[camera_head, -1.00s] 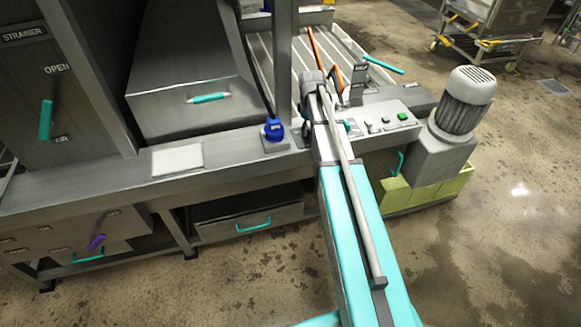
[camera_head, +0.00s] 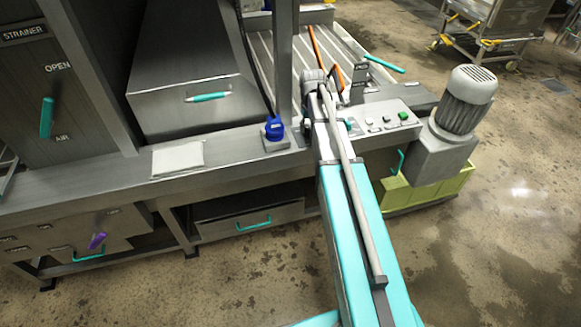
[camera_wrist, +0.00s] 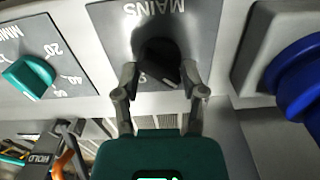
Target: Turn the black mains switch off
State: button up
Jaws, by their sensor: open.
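The black mains switch (camera_wrist: 158,60) is a round dark knob on a grey plate lettered MAINS, at the top middle of the wrist view. The lettering appears upside down, and a light mark shows on the knob's lower right edge. My gripper (camera_wrist: 160,80) is open, with one finger on each side of the knob's lower part. I cannot tell whether the fingers touch it. In the head view my arm hides the switch and the gripper.
A teal dial (camera_wrist: 28,76) with a minutes scale sits left of the switch in the wrist view. A blue knob (camera_wrist: 298,75) is close on the right; it also shows in the head view (camera_head: 274,128). A green button (camera_head: 403,115) is on the panel right of my arm.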

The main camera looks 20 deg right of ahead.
aim_at(309, 128)
jog(key=m, duration=0.8)
notch_tip(309, 128, up, 14)
jog(key=p, duration=1.4)
jog(key=s+a+f+n+b, duration=0.4)
jog(key=s+a, duration=0.2)
jog(key=s, duration=0.4)
jog(key=s+a+f+n+b, duration=0.4)
jog(key=s+a, duration=0.3)
jog(key=s, duration=0.3)
jog(key=shift+s+f+n+b, duration=0.25)
jog(key=shift+s+n+b, duration=0.05)
jog(key=shift+s, duration=0.05)
jog(key=shift+a, duration=0.1)
dwell(0.4)
